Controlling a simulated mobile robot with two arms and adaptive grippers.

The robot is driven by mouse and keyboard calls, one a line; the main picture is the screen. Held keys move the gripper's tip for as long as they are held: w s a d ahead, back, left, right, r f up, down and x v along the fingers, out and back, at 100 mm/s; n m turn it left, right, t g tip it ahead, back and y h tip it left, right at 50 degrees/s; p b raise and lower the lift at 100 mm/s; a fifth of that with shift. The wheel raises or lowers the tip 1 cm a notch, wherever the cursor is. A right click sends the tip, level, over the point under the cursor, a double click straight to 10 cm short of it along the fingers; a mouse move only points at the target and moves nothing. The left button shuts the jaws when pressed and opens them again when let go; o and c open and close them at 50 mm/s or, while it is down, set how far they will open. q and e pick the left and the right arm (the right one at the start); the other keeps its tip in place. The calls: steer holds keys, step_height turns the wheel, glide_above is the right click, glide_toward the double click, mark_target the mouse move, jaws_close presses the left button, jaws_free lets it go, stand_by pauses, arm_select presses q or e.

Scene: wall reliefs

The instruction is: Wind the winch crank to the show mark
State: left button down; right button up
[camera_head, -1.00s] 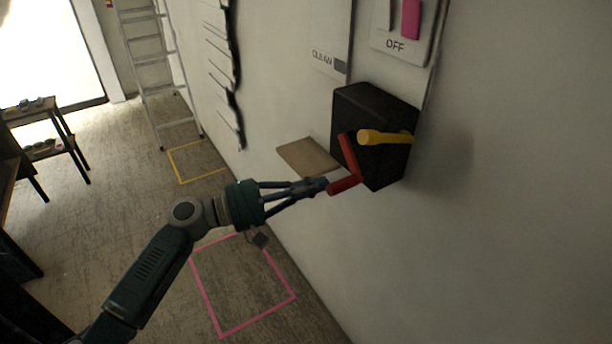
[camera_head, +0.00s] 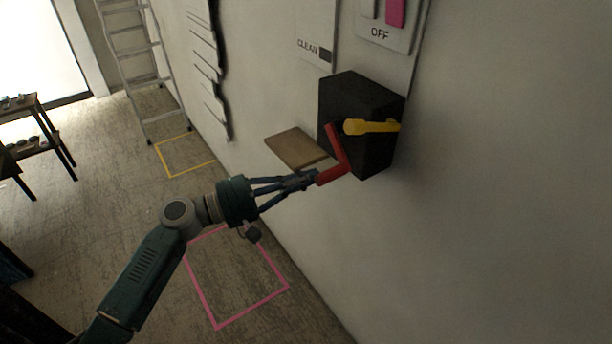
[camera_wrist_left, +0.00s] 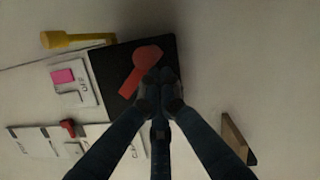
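The winch is a black box (camera_head: 372,106) on the wall, with a red crank (camera_head: 337,146) on its front side. The crank arm slants down to the right in the head view, and its red handle (camera_head: 333,174) points toward my left gripper (camera_head: 314,179). The fingers are closed together around the handle's end. In the left wrist view the fingertips (camera_wrist_left: 160,92) meet just below the red crank (camera_wrist_left: 140,71) and hide the handle. A yellow bar with a rounded end (camera_head: 356,127) crosses in front of the box in the head view. I cannot make out a show mark. My right gripper is not in view.
A brown wooden ledge (camera_head: 297,149) juts from the wall just left of the box. Switch panels (camera_head: 383,34) are above it. A ladder (camera_head: 138,62) leans at the back. Pink (camera_head: 219,325) and yellow (camera_head: 172,176) outlines mark open floor.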

arm_select(q)
steer(key=shift+s+d+r+n, duration=0.2)
steer(key=shift+s+n, duration=0.05)
steer(key=shift+n, duration=0.25)
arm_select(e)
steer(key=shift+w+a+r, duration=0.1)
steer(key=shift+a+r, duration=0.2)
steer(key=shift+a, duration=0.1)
